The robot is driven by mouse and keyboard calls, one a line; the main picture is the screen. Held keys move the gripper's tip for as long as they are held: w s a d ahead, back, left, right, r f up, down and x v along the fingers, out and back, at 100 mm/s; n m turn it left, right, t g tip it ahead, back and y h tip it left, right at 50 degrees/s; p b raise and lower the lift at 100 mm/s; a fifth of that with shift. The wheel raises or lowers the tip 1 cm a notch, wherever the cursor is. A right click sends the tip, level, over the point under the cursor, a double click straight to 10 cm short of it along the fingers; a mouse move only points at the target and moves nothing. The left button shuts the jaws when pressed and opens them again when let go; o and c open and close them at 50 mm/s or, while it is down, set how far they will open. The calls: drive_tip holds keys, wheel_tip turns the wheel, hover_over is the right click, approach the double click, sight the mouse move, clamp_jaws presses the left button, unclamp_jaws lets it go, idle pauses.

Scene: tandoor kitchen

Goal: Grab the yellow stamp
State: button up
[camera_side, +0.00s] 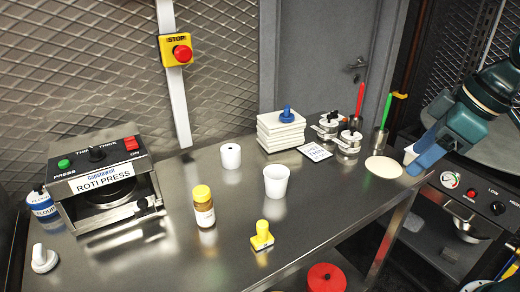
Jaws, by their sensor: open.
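The yellow stamp (262,236) stands upright on the steel table near its front edge, with its knob handle up. My gripper (414,166) is at the right end of the table, far from the stamp. It is open, with its blue fingers pointing down and left. A white cup (411,154) shows just behind the fingers; I cannot tell whether they touch it.
A yellow-capped jar (204,208) and a white cup (276,182) stand near the stamp. A roti press (100,178) is at the left. A stack of white boxes (281,130) with a blue stamp (287,114) on top stands at the back. A flat dough disc (383,167) lies at the right.

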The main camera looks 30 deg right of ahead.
drive_tip(key=w+a+f+n+g+y, duration=0.2)
drive_tip(key=w+a+n+g, duration=0.1)
drive_tip(key=w+a+n, duration=0.6)
drive_tip(key=n+g+y, duration=0.1)
drive_tip(key=n+g, duration=0.1)
drive_tip(key=n, duration=0.3)
approach(261, 232)
drive_tip(key=shift+w+d+r, duration=0.25)
drive_tip(key=shift+d+r, duration=0.2)
drive_tip(key=shift+d, duration=0.05)
drive_tip(key=shift+w+d+r, duration=0.3)
drive_tip(key=shift+d+r, duration=0.15)
drive_tip(key=shift+d, duration=0.1)
drive_tip(key=shift+x, duration=4.25)
drive_tip(key=shift+s+f, duration=0.1)
drive_tip(key=shift+x, duration=2.5)
